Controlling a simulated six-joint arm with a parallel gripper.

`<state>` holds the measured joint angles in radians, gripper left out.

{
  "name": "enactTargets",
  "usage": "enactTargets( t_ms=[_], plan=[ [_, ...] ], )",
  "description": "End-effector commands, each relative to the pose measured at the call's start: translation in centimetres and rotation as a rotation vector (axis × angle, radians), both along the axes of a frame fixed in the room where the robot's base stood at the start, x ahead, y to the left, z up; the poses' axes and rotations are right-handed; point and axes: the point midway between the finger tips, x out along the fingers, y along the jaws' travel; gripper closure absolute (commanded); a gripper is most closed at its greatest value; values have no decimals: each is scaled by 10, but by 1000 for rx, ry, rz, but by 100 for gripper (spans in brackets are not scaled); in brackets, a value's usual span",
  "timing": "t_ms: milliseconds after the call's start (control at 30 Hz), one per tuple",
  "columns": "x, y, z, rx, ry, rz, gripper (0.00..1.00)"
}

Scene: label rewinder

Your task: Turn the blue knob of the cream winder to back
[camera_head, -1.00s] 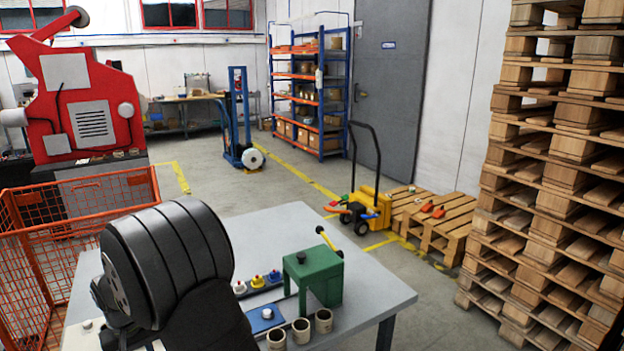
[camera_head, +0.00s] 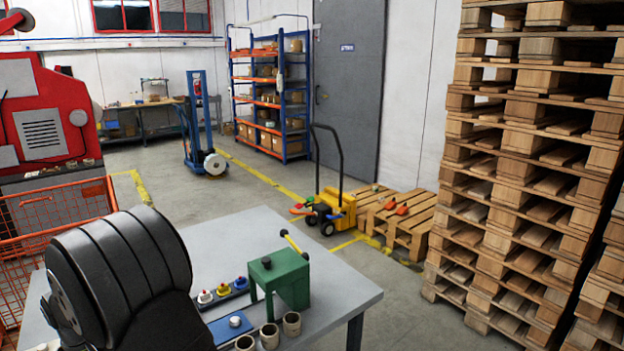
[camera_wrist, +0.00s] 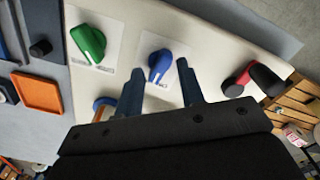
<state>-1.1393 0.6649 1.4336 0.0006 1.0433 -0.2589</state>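The blue knob (camera_wrist: 160,65) sits on the cream panel of the winder (camera_wrist: 215,45) in the wrist view. It stands on a white label plate, tilted slightly in the picture, with a pale mark near its lower end. My gripper (camera_wrist: 160,78) is open, its two dark fingers apart. The fingertips lie on the left and right of the knob's lower end in the picture; I see no clear contact and cannot tell the depth gap. The cream winder is not seen in the head view, where my dark arm fills the lower left.
A green knob (camera_wrist: 88,43) is left of the blue one. A red and black handle (camera_wrist: 250,78) is to the right. An orange tray (camera_wrist: 38,92) lies at far left. In the head view, a green box (camera_head: 283,280) stands on the grey table (camera_head: 335,292).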

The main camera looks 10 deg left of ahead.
Motion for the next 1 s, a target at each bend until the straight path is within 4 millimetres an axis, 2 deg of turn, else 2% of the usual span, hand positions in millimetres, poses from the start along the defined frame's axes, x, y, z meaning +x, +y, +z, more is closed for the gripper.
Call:
enactTargets(
  t_ms=[367, 467, 567, 700, 800, 900, 1000],
  plan=[
    [0, 0, 1, 1, 0, -3, 65],
    [1, 2, 12, 5, -2, -45, 65],
    [3, 6, 41, 7, -3, -165, 65],
    [3, 7, 96, 9, -3, -398, 65],
    [2, 5, 129, 8, -1, -547, 65],
    [1, 2, 153, 4, -1, -653, 65],
    [0, 0, 163, 1, 0, -710, 65]
  ],
)
